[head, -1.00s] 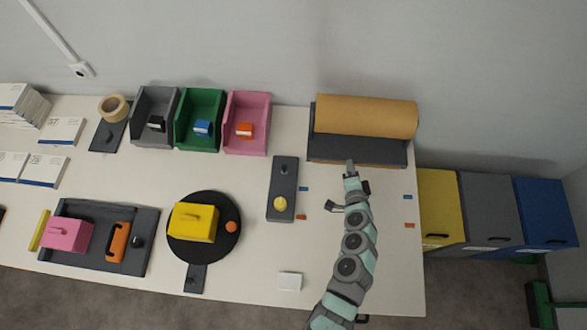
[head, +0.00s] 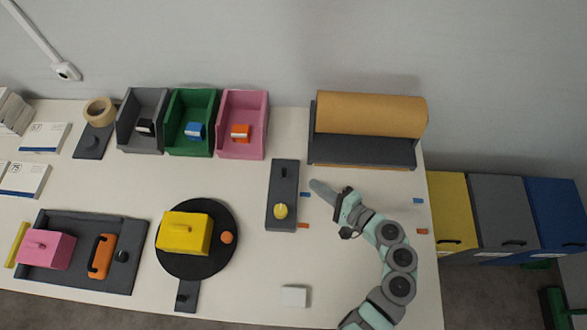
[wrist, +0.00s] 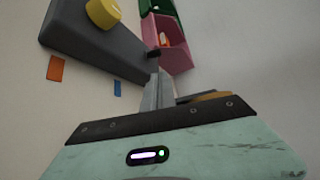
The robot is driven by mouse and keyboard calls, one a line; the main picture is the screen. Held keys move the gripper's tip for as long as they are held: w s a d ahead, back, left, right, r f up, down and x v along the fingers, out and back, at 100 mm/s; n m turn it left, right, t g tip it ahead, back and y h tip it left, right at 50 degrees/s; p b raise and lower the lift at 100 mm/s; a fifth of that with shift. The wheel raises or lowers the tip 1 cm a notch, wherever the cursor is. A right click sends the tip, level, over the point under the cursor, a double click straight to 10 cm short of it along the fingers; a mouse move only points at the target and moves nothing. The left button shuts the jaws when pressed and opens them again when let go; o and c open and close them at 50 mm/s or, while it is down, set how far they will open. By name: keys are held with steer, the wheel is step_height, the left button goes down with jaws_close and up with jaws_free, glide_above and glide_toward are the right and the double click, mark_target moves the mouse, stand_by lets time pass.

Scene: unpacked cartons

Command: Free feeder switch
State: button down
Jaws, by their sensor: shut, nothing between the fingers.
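A dark grey switch panel (head: 283,194) lies on the table, right of centre. It bears a yellow round knob (head: 281,211) at its near end and a small dark knob (head: 284,172) at its far end. In the wrist view the panel (wrist: 95,45) and its yellow knob (wrist: 102,13) are at upper left. My gripper (head: 318,187) is shut and empty, its fingertips just right of the panel. In the wrist view the fingers (wrist: 158,88) point towards the panel's far end; whether they touch it is unclear.
Blue and orange markers lie beside the panel. A brown roll (head: 370,115) on a dark stand is behind my gripper. Pink (head: 241,150), green and grey bins stand behind the panel. A black turntable (head: 190,266) with a yellow block is at left. A white block (head: 294,296) lies in front.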

mark_target(293, 174)
steer(key=x, duration=1)
steer(key=shift+a+f+b, duration=0.1)
steer(key=shift+b, duration=0.65)
